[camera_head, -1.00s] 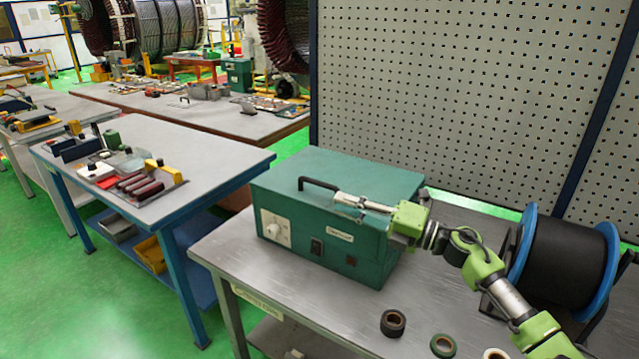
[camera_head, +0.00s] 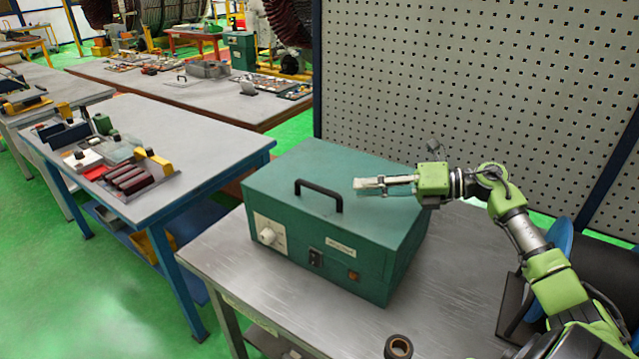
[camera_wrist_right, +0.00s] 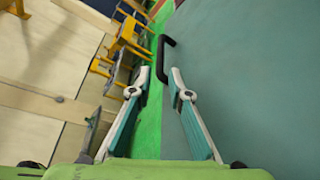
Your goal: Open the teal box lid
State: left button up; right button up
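The teal box (camera_head: 320,250) stands on the grey metal table with its lid (camera_head: 290,165) lying flat and closed. A black bar handle (camera_head: 319,188) is fixed on top of the lid. My right gripper (camera_head: 357,187) is over the lid, a little right of the handle and apart from it. In the right wrist view its two fingers (camera_wrist_right: 160,78) are spread with nothing between them. The handle (camera_wrist_right: 161,58) shows just beyond the fingertips, and the teal lid (camera_wrist_right: 250,70) fills the right side. My left gripper is out of view.
The metal table (camera_head: 440,290) has free room right of the box. A dark tape roll (camera_head: 398,347) lies at its front. A blue-rimmed cable spool (camera_head: 600,260) stands at the right, partly behind my arm. A perforated panel (camera_head: 450,80) rises behind. A blue-framed bench (camera_head: 190,140) is left.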

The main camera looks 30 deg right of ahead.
aim_at(318, 189)
jog(key=x, duration=0.2)
jog(key=p+x, duration=0.1)
jog(key=x, duration=0.1)
jog(key=p+x, duration=0.1)
jog(key=x, duration=0.1)
jog(key=shift+r, duration=0.3)
jog(key=x, duration=0.1)
jog(key=p+x, duration=0.1)
jog(key=x, duration=0.1)
jog(key=p+x, duration=0.1)
jog(key=x, duration=0.1)
jog(key=shift+w+a+f, duration=0.1)
jog(key=shift+w+f, duration=0.05)
jog(key=shift+f, duration=0.2)
jog(key=shift+w+f, duration=0.1)
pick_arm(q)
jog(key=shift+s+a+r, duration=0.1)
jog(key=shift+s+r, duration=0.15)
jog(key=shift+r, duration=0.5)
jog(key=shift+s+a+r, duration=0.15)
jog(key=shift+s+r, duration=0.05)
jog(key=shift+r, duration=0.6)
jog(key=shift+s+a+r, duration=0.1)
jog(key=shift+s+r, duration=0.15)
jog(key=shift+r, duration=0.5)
pick_arm(e)
grip_shut()
